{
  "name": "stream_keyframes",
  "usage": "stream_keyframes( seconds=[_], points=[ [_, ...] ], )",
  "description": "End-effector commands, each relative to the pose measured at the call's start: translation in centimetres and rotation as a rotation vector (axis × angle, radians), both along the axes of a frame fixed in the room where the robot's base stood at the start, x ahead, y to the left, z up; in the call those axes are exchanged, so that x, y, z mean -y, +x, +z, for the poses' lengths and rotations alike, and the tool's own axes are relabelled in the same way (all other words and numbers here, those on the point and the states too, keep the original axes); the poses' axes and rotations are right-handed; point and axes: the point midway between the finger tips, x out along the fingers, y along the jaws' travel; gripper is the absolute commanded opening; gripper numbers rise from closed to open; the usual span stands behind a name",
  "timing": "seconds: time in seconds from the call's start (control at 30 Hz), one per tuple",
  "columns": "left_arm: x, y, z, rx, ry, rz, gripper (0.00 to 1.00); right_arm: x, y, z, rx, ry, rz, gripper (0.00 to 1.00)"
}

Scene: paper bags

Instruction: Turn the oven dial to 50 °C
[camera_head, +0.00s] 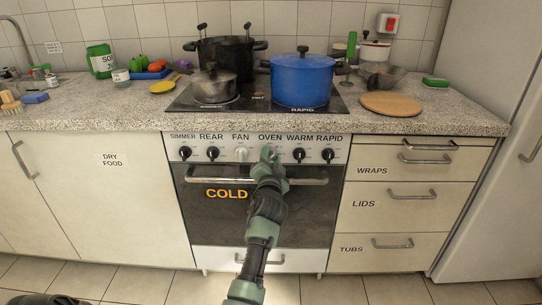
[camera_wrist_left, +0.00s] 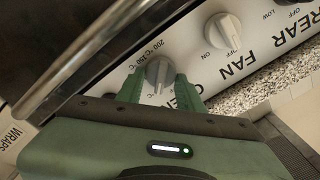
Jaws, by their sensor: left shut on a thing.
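The oven dial (camera_wrist_left: 158,72) is a grey knob on the white control panel, under the word OVEN in the head view. In the left wrist view its marks 200 °C and 150 °C show beside it; no 50 °C mark can be read and its setting cannot be told. My left gripper (camera_head: 268,156) reaches up to the panel and covers most of the dial in the head view. In the left wrist view its green fingers (camera_wrist_left: 159,91) stand on both sides of the dial, shut on it.
The grey fan dial (camera_head: 241,154) is to the left and a black warm dial (camera_head: 299,154) to the right. The oven door handle (camera_head: 312,181) runs just below the panel. The oven door reads COLD. A blue pot (camera_head: 301,82) stands on the hob above.

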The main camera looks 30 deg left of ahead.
Motion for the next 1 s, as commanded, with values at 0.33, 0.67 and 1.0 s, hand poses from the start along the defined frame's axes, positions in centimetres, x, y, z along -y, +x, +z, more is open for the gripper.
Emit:
stream_keyframes(
  seconds=[0.33, 0.67, 1.0],
  points=[
    [-0.16, -0.01, 0.03, -0.041, 0.067, 0.003, 0.00, 0.02, -0.30, -0.98, -0.007, -0.001, 0.001, 0.41],
    [-0.19, -0.02, 0.04, -0.042, 0.069, 0.004, 0.00, 0.01, -0.35, -1.04, -0.008, -0.001, 0.001, 0.41],
    [-0.09, -0.01, 0.02, -0.041, 0.068, 0.002, 0.57, -0.01, -0.34, -1.04, -0.007, -0.001, 0.001, 0.41]
  ],
)
